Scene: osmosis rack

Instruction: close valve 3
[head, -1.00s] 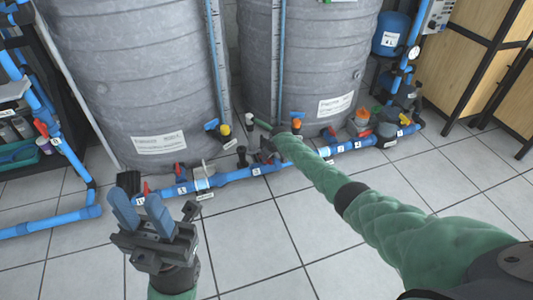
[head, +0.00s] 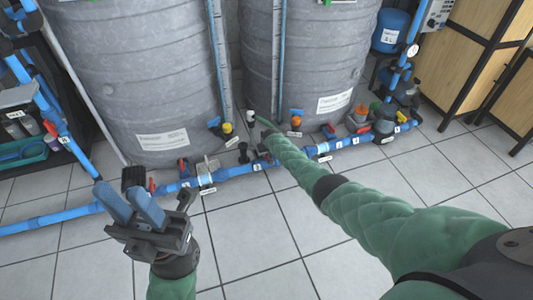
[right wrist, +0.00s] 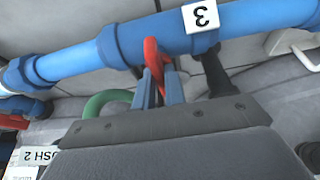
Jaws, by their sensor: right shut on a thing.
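Valve 3 sits on the low blue pipe (right wrist: 75,62), with a white label "3" (right wrist: 201,17) beside it in the right wrist view. Its red handle (right wrist: 153,55) stands between the fingers of my right gripper (right wrist: 160,88), which is shut on it. In the head view the right gripper (head: 267,146) is at the pipe near the label "3" (head: 257,167), and my own arm hides most of the handle. My left gripper (head: 132,203) is open and empty, above the floor at the left front, away from the valve.
Two large grey tanks (head: 130,85) stand behind the pipe. Other valves with red handles (head: 183,166), and yellow (head: 227,128) and orange (head: 296,122) fittings, crowd around it. A green hose part (right wrist: 105,102) is close to my right gripper. The tiled floor (head: 250,235) in front is clear.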

